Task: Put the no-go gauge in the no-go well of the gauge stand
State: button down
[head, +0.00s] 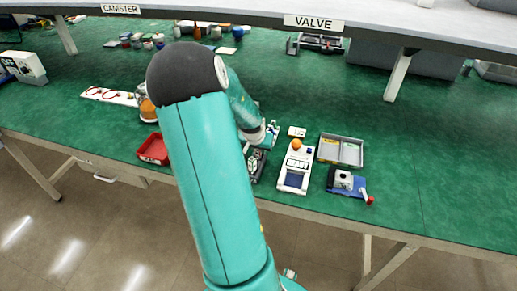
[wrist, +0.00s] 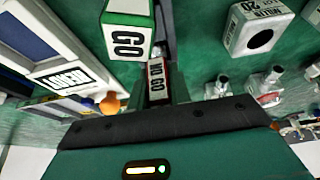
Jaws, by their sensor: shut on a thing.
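In the wrist view, the no-go gauge (wrist: 157,82), with a white NO GO label, sits between the fingers of my gripper (wrist: 164,88). The gripper is shut on it. A white and green block labelled GO (wrist: 128,30) is close by, up and to the left; I cannot tell whether it is a gauge or part of the stand. In the head view, my gripper (head: 270,134) is over the green table, partly hidden by my arm. Just below it is a dark item with white markings (head: 256,165), perhaps the gauge stand. I cannot make out the no-go well.
A white box with a blue-grey recess and orange knob (head: 295,168) stands right of the gripper, with a grey tray (head: 341,150) and a blue fixture (head: 347,184) further right. A red bin (head: 153,149) is left. A white block with a round hole (wrist: 262,38) shows in the wrist view.

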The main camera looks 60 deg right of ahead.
jog(key=shift+f, duration=0.15)
jog(key=c, duration=1.3)
grip_release()
